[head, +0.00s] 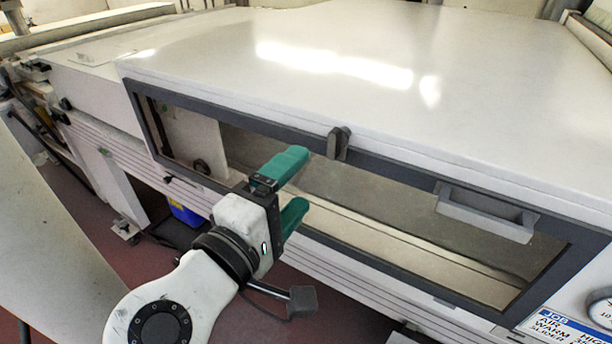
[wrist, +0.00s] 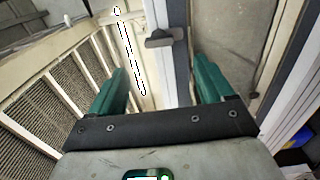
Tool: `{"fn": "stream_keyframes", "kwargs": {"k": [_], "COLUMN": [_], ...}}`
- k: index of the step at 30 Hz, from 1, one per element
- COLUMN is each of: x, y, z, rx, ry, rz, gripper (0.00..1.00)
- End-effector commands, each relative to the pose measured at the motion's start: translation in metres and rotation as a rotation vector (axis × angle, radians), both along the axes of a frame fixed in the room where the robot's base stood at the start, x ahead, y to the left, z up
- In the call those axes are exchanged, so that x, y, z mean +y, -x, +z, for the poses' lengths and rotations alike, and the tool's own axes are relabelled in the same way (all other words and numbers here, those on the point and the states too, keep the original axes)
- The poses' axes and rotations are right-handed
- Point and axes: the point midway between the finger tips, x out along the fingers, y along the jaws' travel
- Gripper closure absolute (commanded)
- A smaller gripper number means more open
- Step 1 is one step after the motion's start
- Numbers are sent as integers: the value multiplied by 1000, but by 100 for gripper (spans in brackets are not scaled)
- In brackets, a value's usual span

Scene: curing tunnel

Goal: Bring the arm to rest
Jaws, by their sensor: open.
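My gripper (head: 297,182) has two green fingers that stand apart with nothing between them. In the head view it is raised in front of the curing tunnel (head: 330,55), at the left half of its dark-framed window (head: 225,110). In the wrist view my gripper (wrist: 160,72) is also open and empty. The fingers point toward the tunnel's front. A dark latch (head: 338,143) on the top of the window frame lies beyond the upper fingertip, and the latch also shows in the wrist view (wrist: 160,38). I cannot tell the exact gap between fingertips and frame.
A grey handle (head: 486,214) juts out at the window's right. A label (head: 560,328) and a round gauge (head: 601,311) are at lower right. A blue container (head: 186,212) sits low under the tunnel. A pale panel (head: 45,235) fills the left foreground. Reddish floor (head: 130,262) shows between them.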

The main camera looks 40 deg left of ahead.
Motion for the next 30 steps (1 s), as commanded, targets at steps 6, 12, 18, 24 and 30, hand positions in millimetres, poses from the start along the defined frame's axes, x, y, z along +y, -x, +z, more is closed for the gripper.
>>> {"fn": "stream_keyframes", "kwargs": {"k": [6,12,18,24,30], "x": [-1,-1,-1,-19,-98], "y": [5,4,4,-12,-61], "z": [0,0,0,-18,-93], "rx": [0,0,0,61,304], "ry": [0,0,0,-19,-114], "rz": [1,0,0,-32,-177], "gripper": [19,19,19,19,19]}}
